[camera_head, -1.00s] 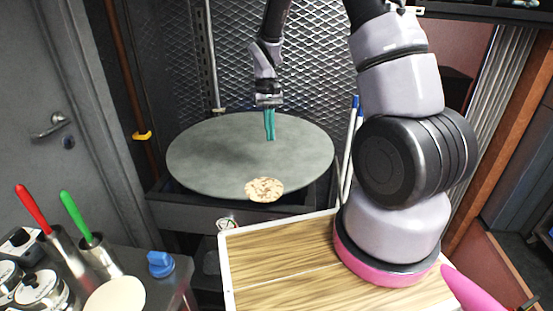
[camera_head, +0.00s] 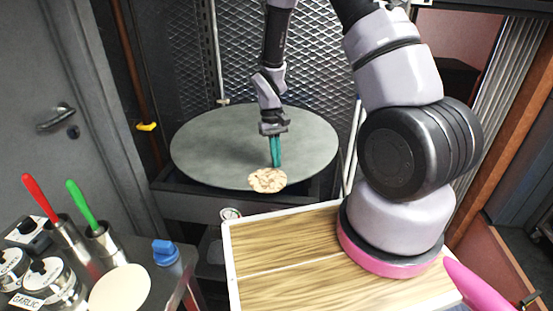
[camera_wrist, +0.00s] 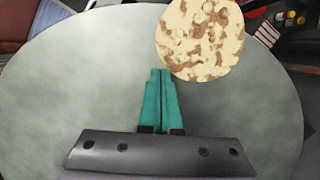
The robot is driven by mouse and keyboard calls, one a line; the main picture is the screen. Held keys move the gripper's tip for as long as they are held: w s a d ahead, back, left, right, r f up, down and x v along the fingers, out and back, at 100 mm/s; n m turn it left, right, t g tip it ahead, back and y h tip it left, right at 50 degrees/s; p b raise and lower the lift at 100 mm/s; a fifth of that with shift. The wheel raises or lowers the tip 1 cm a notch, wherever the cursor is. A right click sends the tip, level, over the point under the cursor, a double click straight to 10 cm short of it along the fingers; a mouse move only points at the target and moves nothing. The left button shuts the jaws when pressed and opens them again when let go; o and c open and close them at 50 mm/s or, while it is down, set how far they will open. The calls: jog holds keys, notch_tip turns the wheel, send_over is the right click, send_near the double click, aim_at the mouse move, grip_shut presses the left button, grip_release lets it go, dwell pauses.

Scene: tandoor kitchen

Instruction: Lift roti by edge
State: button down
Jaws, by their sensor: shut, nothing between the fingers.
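The roti (camera_head: 267,180), round and pale with brown spots, lies at the near edge of the round grey griddle plate (camera_head: 200,150). In the wrist view the roti (camera_wrist: 200,40) is ahead of the fingertips and a little right, partly reaching over the rim of the plate (camera_wrist: 60,90). My gripper (camera_head: 277,165) points down over the plate with its teal fingers closed together and empty. Its tips are just behind the roti's far edge in the head view. In the wrist view the gripper (camera_wrist: 161,72) tips are close to the roti's edge; whether they touch it I cannot tell.
A wood-topped counter (camera_head: 290,270) stands in front of the plate. At the left are a pale dough disc (camera_head: 120,290), spice jars (camera_head: 45,275), red- and green-handled tools (camera_head: 75,195) and a blue-capped bottle (camera_head: 165,252). A mesh screen (camera_head: 320,60) stands behind the plate.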

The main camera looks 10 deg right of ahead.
jog(key=shift+s, duration=0.2)
jog(key=shift+s+d, duration=0.15)
jog(key=shift+s, duration=0.7)
